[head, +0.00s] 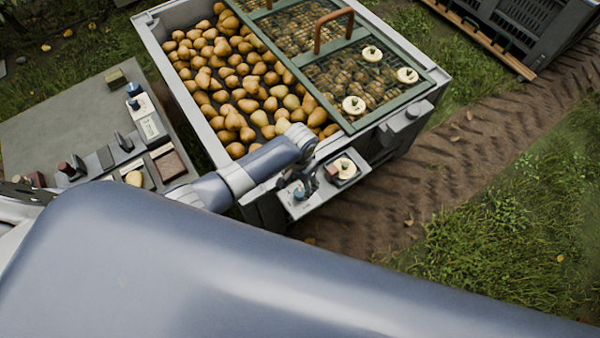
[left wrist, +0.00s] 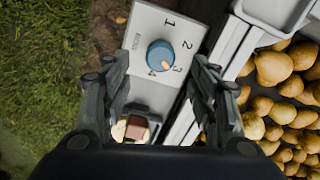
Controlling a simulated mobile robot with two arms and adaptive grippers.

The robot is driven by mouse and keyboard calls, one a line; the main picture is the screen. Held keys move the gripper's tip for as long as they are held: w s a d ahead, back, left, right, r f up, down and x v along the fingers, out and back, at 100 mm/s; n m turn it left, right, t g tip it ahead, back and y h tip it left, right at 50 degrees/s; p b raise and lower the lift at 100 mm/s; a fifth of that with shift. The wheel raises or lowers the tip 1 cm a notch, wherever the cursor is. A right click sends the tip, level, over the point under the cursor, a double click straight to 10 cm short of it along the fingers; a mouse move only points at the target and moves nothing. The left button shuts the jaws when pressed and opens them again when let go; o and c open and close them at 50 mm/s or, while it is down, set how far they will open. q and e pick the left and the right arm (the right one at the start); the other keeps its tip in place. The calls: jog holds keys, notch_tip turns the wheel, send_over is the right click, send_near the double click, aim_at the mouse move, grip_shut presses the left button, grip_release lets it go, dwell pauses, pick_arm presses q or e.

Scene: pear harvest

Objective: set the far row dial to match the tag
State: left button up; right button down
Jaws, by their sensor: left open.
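A blue dial (left wrist: 159,55) with a tan pointer mark sits on a pale panel (left wrist: 148,22) marked 1 to 4. The mark points to the lower right, near 3, on the side toward 4. In the head view the dial (head: 299,193) is on a panel at the crate's near corner. My left gripper (left wrist: 158,78) is open, its fingers apart on either side of the dial; I cannot tell whether they touch it. It also shows, partly hidden, in the head view (head: 303,179). A white card (head: 150,127) on the left bench has unreadable writing. My right gripper is not in view.
A crate (head: 175,88) of pears stands behind the panel, with a green mesh lid (head: 350,45) bearing pale discs. A brown block and pale disc (head: 345,168) lie beside the dial. The grey bench (head: 50,125) at left holds several small items. Grass lies right.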

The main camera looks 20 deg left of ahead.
aim_at(300, 192)
pick_arm(q)
notch_tip(300, 192, up, 6)
jog(key=shift+r, duration=0.2)
dwell(0.6)
jog(key=s+d+r+t+h, duration=0.2)
jog(key=s+r, duration=0.2)
jog(key=s, duration=0.6)
jog(key=s+a+r+n+t+y, duration=0.2)
jog(key=s+a+r+n, duration=0.1)
jog(key=s+a+r, duration=0.55)
notch_tip(300, 192, down, 25)
jog(key=s+g, duration=0.1)
jog(key=g, duration=0.1)
jog(key=s+a+f, duration=0.2)
jog(key=s+f, duration=0.6)
jog(key=s, duration=0.1)
jog(key=s+a+f+g, duration=0.1)
jog(key=s+f, duration=0.8)
jog(key=shift+a+f+m, duration=0.3)
jog(key=shift+a+m, duration=0.1)
